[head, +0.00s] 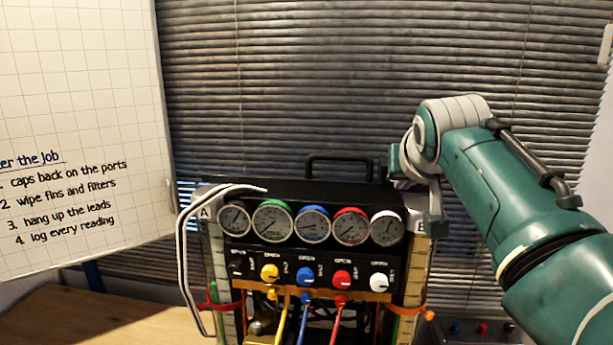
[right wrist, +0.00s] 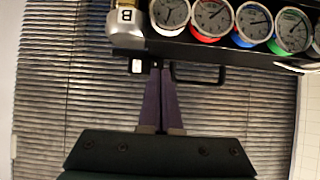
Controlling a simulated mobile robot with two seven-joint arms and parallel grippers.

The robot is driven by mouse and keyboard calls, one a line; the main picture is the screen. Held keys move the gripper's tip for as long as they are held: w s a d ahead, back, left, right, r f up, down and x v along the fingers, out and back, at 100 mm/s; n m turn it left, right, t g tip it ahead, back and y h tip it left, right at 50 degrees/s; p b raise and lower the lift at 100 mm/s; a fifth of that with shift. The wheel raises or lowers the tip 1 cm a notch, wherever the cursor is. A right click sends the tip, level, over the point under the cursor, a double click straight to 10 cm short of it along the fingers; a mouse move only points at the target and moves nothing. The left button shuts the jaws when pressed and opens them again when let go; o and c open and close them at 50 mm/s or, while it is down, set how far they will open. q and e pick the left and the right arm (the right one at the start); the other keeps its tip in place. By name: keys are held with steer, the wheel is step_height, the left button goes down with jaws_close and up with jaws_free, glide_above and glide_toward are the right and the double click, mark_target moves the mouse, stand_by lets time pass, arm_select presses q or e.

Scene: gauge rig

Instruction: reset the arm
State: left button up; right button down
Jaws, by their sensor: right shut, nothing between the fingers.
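My right gripper (head: 400,184) is at the top right corner of the gauge rig (head: 310,190), near the B label. Its teal arm comes in from the right, and the wrist hides part of the fingers in the head view. In the right wrist view the two dark fingers (right wrist: 160,70) meet at their tips, shut and empty, beside the rig's black top handle (right wrist: 200,80). I cannot tell whether they touch the rig. My left gripper is not in view.
The rig carries several round gauges (head: 313,226), coloured knobs (head: 307,277) and hoses. A pale bent tube (head: 183,250) stands out at its left. A whiteboard (head: 75,120) with a written list is at left. Blinds (head: 300,80) hang behind. The wooden table (head: 90,320) is clear at lower left.

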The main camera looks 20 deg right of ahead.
steer(key=s+a+f+n+g+y+p, duration=0.1)
steer(key=s+a, duration=0.4)
steer(key=s, duration=0.6)
steer(key=s+a+f+n+g+y+p, duration=0.2)
steer(key=s+a+f+n+g+y, duration=0.1)
steer(key=s, duration=0.8)
steer(key=s+a+f+n+g+y+p, duration=0.1)
steer(key=s+a+n, duration=0.3)
steer(key=s+a, duration=0.4)
steer(key=s+f+g+p, duration=0.1)
steer(key=s, duration=0.2)
steer(key=shift+s+y, duration=0.15)
steer(key=shift+y, duration=0.25)
steer(key=shift+a, duration=0.1)
